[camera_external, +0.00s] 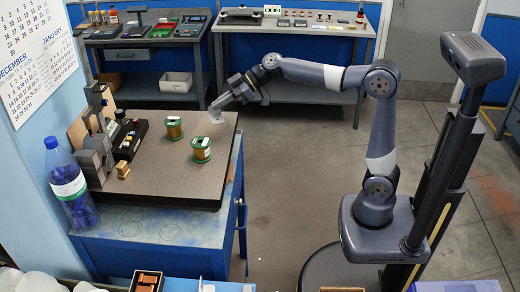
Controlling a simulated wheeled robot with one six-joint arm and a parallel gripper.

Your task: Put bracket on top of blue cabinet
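The blue cabinet (150,252) stands at the left, with a dark stone slab (185,185) covering most of its top. A strip of bare blue top shows along the front. My gripper (216,108) is low over the far right corner of the slab. A small pale grey piece shows at its fingertips, near the slab surface. I cannot tell whether this is the bracket, part of the gripper, or whether it is held. No other bracket can be made out clearly.
Two green-ended copper spools (202,149) (174,128) stand on the slab near my gripper. A grey instrument (95,155), a black box (130,138) and a small brass block (122,169) are at the left. A blue bottle (70,187) stands at the cabinet's left edge.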

